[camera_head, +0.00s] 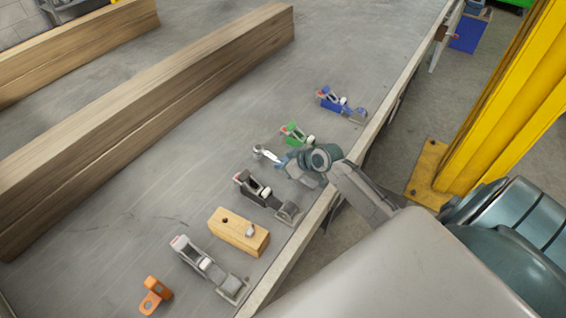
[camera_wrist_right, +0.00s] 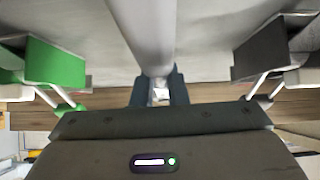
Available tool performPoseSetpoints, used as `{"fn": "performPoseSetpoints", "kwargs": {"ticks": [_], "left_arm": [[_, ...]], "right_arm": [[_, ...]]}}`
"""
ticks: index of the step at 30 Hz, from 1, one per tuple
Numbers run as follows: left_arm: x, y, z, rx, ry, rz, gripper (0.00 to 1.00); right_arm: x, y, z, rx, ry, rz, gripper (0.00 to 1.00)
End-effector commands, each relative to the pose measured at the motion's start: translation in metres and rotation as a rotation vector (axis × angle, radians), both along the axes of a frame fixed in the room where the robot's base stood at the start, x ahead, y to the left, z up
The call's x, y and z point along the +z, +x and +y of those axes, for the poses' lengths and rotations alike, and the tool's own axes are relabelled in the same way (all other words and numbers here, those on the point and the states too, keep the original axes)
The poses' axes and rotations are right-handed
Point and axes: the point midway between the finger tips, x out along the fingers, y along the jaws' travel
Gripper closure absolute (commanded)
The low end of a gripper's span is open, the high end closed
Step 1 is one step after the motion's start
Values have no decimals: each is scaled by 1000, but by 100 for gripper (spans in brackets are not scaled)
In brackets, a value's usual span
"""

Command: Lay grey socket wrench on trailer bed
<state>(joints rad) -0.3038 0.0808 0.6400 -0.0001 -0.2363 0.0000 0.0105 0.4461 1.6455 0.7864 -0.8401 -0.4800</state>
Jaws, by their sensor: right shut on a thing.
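My right gripper (camera_head: 283,162) reaches in over the right edge of the grey trailer bed (camera_head: 150,190), between a green clamp and a black clamp. It is shut on the grey socket wrench (camera_head: 266,153), whose pale metal end sticks out to the left of the fingers. In the right wrist view the wrench is a smooth grey shaft (camera_wrist_right: 143,35) running from the top edge down between the fingers (camera_wrist_right: 160,92). I cannot tell whether the wrench touches the bed. My left gripper is not in view.
Along the bed's right side stand a blue clamp (camera_head: 335,102), green clamp (camera_head: 292,133), black clamp (camera_head: 255,188), wooden block (camera_head: 238,232), grey clamp (camera_head: 200,262) and orange bracket (camera_head: 154,296). Long wooden beams (camera_head: 160,110) lie to the left. Bare bed lies between beams and clamps.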

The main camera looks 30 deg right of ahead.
Motion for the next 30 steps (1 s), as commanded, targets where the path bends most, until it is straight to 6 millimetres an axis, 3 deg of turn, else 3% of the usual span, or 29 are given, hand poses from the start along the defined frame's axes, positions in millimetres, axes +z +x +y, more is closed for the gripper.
{"fn": "performPoseSetpoints", "kwargs": {"ticks": [16,17,18,26,30], "left_arm": [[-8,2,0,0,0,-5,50],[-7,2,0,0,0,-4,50],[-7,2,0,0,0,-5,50],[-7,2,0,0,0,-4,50],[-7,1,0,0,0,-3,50]], "right_arm": [[-11,0,0,0,1,-2,100],[-10,0,0,0,1,-2,81],[-10,0,0,0,1,-2,73],[-10,0,0,0,0,-1,22],[-10,0,0,0,0,0,18]]}}
